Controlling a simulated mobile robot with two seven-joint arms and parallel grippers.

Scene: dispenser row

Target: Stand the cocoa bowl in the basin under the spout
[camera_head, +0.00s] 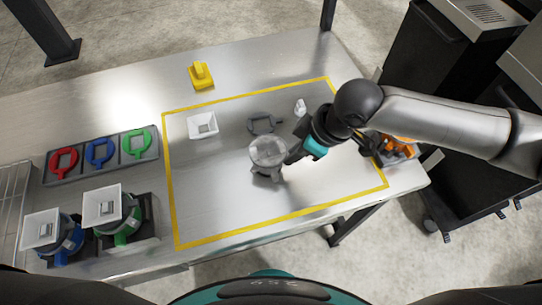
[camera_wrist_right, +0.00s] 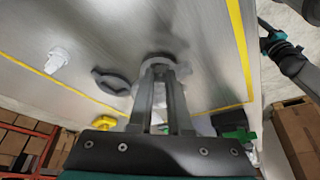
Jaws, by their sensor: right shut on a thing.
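My right gripper (camera_head: 291,158) is shut on a round grey, glossy-topped vessel (camera_head: 268,152) with short legs, over the middle of the yellow-outlined area. In the wrist view, my right fingers (camera_wrist_right: 160,75) close at the vessel's grey rim (camera_wrist_right: 160,60). I cannot tell whether it touches the table, or whether it is the cocoa bowl. Two units with white square tops stand at the left: one blue (camera_head: 70,240), one green (camera_head: 127,236). No basin or spout can be clearly made out.
A dark grey ring with handles (camera_head: 262,123) and a small white piece (camera_head: 300,107) lie just behind the vessel. A white square hopper (camera_head: 203,125) stands left of them. A yellow block (camera_head: 200,75) and a tray (camera_head: 50,175) of coloured rings lie outside the outline.

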